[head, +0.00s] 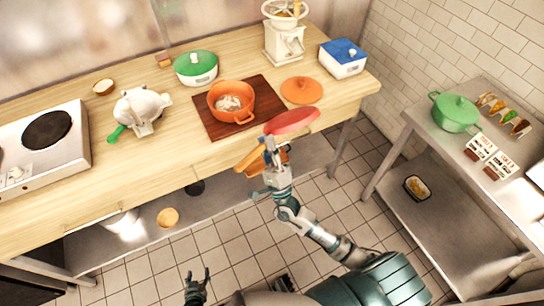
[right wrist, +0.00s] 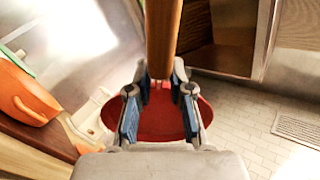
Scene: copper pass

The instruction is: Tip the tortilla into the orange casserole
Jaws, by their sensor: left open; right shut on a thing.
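The orange casserole (head: 244,92) stands open on a dark red-brown board, with something pale and brownish (head: 229,103) inside; I cannot tell if it is the tortilla. My right gripper (head: 268,146) is shut on the wooden handle (right wrist: 164,35) of a red pan (head: 293,121). The pan is tilted, in front and to the right of the casserole, and shows a smooth red face; no tortilla shows on it. The pan's red disc (right wrist: 160,133) and the casserole (right wrist: 27,97) also show in the right wrist view. My left gripper (head: 197,287) is open and empty, low at the bottom.
An orange lid (head: 301,90) lies right of the casserole. A green pot (head: 196,68), a white grinder (head: 285,42) and a blue-lidded box (head: 343,58) stand behind. A white teapot-like thing (head: 141,109) and a hob (head: 40,140) are left. A tan disc (head: 168,217) lies below the counter.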

